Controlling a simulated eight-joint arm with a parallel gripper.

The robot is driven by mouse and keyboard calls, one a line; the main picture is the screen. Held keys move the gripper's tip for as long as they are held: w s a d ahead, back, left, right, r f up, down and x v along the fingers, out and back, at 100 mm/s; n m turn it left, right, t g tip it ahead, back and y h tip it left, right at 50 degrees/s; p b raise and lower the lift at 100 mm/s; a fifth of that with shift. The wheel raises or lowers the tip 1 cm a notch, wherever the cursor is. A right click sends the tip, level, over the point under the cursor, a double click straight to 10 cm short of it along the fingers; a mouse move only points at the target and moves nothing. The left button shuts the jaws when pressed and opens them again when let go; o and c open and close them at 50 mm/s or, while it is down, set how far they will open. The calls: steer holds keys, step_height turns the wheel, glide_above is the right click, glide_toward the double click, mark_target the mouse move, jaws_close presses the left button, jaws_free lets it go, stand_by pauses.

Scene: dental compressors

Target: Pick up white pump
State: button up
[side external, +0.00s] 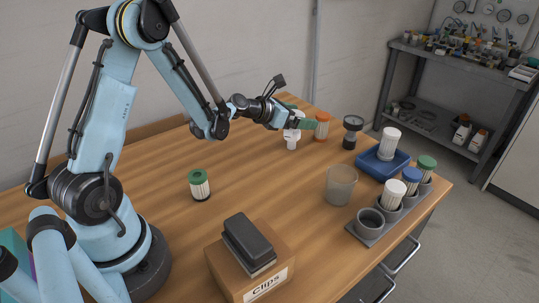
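A small white object (292,140), which looks like the white pump, stands upright on the wooden table near the back. My gripper (297,117), with green fingers, is right at its upper part and hides some of it. In this small side view I cannot tell whether the fingers are apart around the pump or shut on it. The pump's base appears to be at table level.
An orange-capped filter (321,127) and a black object (352,132) stand close right of my gripper. A clear cup (340,185), blue tray (370,163), grey holder (369,233) with filters, green-capped filter (199,184) and Clips box (270,275) surround clear table.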

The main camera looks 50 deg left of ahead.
steer(key=c, duration=1.2)
steer(key=shift+c, duration=0.2)
